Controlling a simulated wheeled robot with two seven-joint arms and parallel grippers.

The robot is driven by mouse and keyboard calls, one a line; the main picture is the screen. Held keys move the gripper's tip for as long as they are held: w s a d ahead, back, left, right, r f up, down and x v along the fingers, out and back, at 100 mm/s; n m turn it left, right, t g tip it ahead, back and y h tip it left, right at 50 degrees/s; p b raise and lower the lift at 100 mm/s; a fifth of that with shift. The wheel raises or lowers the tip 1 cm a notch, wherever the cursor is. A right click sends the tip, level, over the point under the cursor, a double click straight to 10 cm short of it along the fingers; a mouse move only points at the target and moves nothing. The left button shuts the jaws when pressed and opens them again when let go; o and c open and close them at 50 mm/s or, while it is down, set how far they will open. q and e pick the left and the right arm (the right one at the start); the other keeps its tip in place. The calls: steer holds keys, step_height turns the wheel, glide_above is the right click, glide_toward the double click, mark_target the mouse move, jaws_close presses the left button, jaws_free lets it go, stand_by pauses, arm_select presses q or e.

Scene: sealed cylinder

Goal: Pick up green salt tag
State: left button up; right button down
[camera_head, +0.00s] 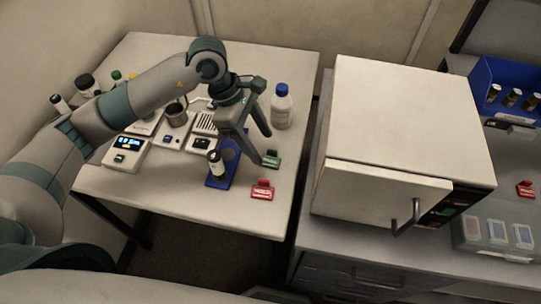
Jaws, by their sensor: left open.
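The green salt tag (272,159) lies on the white table (200,207) near its right edge, just behind a red tag (263,190). My left gripper (261,148) reaches down from above, with its fingers apart and nothing seen between them. Its fingertips are close to the left side of the green tag. I cannot tell from this view whether they touch it. My right gripper is not in view.
A blue stand (219,182) with a small vial (215,160) is left of the tags. A blue-capped bottle (281,107) stands behind them. A scale (126,154) is further left. A large white oven (405,130) stands across a gap on the right.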

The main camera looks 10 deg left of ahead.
mark_target(273, 160)
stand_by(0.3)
arm_select(q)
steer(key=shift+p+x, duration=0.85)
steer(key=shift+p, duration=0.1)
steer(key=p+x, duration=0.1)
steer(key=x, duration=0.2)
steer(key=shift+d+r, duration=0.1)
steer(key=shift+w+d+f, duration=0.1)
steer(key=shift+f, duration=0.25)
steer(key=shift+c, duration=0.3)
steer(key=c, duration=1.1)
